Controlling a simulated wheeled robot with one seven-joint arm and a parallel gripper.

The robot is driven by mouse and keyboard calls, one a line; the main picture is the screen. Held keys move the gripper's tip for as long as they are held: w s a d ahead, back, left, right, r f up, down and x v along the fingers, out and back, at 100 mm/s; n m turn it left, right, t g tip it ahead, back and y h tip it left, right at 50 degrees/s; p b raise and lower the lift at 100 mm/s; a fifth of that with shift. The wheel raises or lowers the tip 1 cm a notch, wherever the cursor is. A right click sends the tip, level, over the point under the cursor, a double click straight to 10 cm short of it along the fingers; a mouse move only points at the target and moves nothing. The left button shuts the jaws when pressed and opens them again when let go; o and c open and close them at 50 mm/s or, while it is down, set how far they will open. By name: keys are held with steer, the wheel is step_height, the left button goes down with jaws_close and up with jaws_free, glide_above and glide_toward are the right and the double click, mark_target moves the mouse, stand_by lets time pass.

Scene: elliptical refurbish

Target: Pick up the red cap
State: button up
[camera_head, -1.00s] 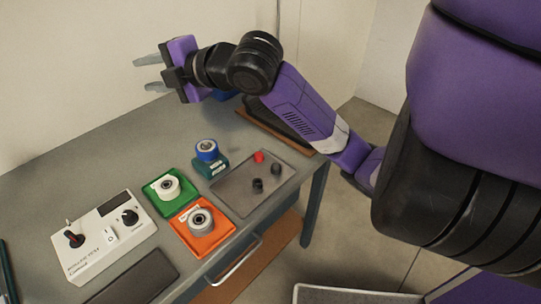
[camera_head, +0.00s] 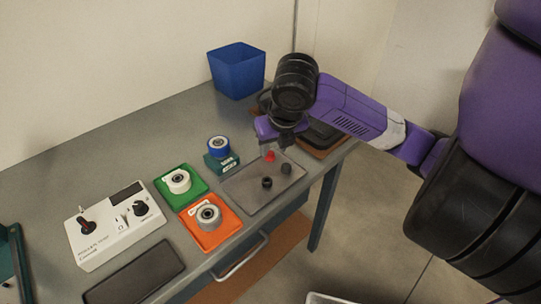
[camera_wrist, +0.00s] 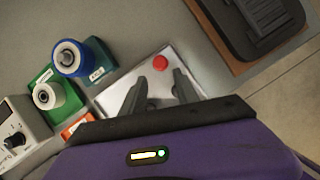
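The red cap (camera_head: 269,156) sits on a flat grey tray (camera_head: 245,191), near its far edge. It also shows in the wrist view (camera_wrist: 160,62), just beyond and between my fingertips. My gripper (camera_wrist: 158,90) is open and empty, pointing down above the tray. In the head view my gripper (camera_head: 280,147) is close to the red cap, and its fingers are hard to make out there. Two black caps (camera_head: 267,183) (camera_head: 286,169) are on the same tray; I cannot see them in the wrist view.
Left of the tray are a blue-topped spool on a teal block (camera_head: 220,162), a green tray (camera_head: 168,191), an orange tray (camera_head: 222,236) and a white control box (camera_head: 118,240). A blue bin (camera_head: 237,90) stands behind.

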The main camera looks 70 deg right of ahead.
mark_target(271, 155)
steer(key=shift+d+x, duration=0.15)
steer(key=shift+x, duration=1.2)
steer(key=shift+d+x, duration=0.15)
steer(key=shift+x, duration=1.15)
steer(key=shift+r, duration=0.1)
jaws_close()
